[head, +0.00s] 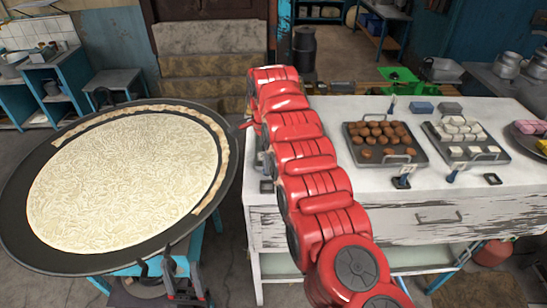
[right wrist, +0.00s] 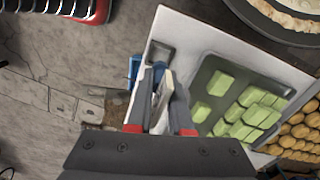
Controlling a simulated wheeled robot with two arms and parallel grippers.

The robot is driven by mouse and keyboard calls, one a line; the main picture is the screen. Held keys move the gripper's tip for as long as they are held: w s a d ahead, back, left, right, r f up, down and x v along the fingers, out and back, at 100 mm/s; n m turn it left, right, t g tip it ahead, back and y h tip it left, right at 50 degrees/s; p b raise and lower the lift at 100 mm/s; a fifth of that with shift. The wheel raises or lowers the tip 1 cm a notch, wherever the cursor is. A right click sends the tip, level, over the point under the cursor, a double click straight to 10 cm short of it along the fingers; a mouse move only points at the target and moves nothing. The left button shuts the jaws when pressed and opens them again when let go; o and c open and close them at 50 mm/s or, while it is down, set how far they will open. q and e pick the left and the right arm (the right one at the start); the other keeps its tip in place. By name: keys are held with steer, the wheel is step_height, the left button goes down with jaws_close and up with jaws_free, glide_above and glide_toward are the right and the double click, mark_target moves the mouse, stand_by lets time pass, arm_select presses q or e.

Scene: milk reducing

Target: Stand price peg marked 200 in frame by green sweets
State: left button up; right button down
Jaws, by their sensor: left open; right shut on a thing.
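In the right wrist view my right gripper (right wrist: 160,82) is shut on a pale price peg (right wrist: 164,92), seen nearly edge-on, so its number cannot be read. Green sweets (right wrist: 220,80) lie on a dark tray (right wrist: 204,75) to the right of the fingers. A small dark square frame (right wrist: 158,54) sits on the white table just beyond the fingertips, near the tray. The frame also shows in the head view (head: 266,187), where my red right arm hides the green sweets and the right gripper. My left gripper (head: 168,264) is open at the bottom left.
The white table (head: 470,205) also holds a tray of brown sweets (head: 376,135) and a tray of white sweets (head: 463,130). Pegs and small frames (head: 492,179) are along its front. A wide pan of milk (head: 120,190) stands left of it.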

steer(key=shift+s+a+f, duration=0.1)
steer(key=shift+a+f, duration=0.1)
steer(key=shift+f, duration=0.4)
steer(key=shift+f+b, duration=0.4)
steer(key=shift+b, duration=0.05)
steer(key=shift+d+f, duration=0.15)
steer(key=shift+f, duration=1.05)
steer(key=shift+f+b, duration=0.6)
steer(key=shift+b, duration=0.05)
steer(key=shift+f, duration=0.35)
steer(key=shift+f+b, duration=0.15)
steer(key=shift+b, duration=0.55)
